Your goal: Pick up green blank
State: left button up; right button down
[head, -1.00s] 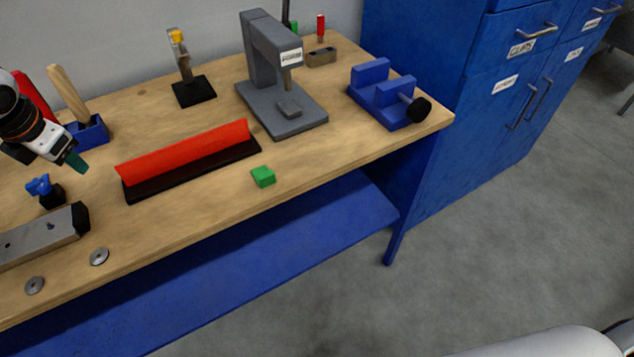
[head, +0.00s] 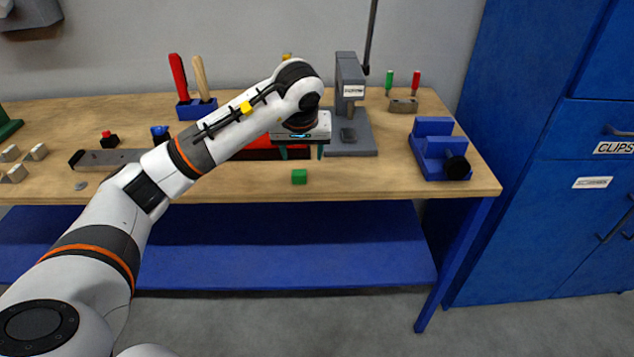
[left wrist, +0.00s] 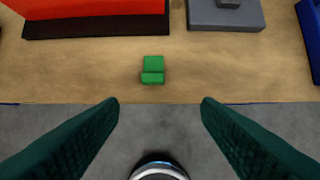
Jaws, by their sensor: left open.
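The green blank (head: 299,176) is a small green block lying on the wooden bench near its front edge. In the left wrist view the green blank (left wrist: 153,70) sits ahead of the fingertips, centred a little left of the middle between them. My left gripper (head: 301,153) is above the bench, just behind the block in the head view, fingers pointing down. Its two dark green fingers are spread wide and empty in the left wrist view (left wrist: 160,104). It does not touch the block. My right gripper is not in view.
A red bar on a black base (left wrist: 95,15) lies behind the block, partly hidden by my left arm. A grey press (head: 352,100) stands behind right, and a blue vise (head: 438,150) at the right end. The bench (head: 240,185) around the block is clear.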

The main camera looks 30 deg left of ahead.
pick_arm(q)
send_over(299, 174)
jog(key=s+d, duration=0.2)
jog(key=f, duration=0.5)
jog(key=shift+s+d+p, duration=0.15)
jog(key=shift+s+p, duration=0.05)
jog(key=shift+p, duration=0.1)
jog(key=shift+w+a+f, duration=0.15)
jog(key=shift+a+f, duration=0.05)
jog(key=shift+f, duration=0.3)
jog(key=x, duration=0.2)
jog(key=p+x, duration=0.1)
jog(key=x, duration=0.1)
jog(key=shift+w+a+f, duration=0.1)
jog(key=shift+w+a, duration=0.05)
jog(key=shift+a, duration=0.3)
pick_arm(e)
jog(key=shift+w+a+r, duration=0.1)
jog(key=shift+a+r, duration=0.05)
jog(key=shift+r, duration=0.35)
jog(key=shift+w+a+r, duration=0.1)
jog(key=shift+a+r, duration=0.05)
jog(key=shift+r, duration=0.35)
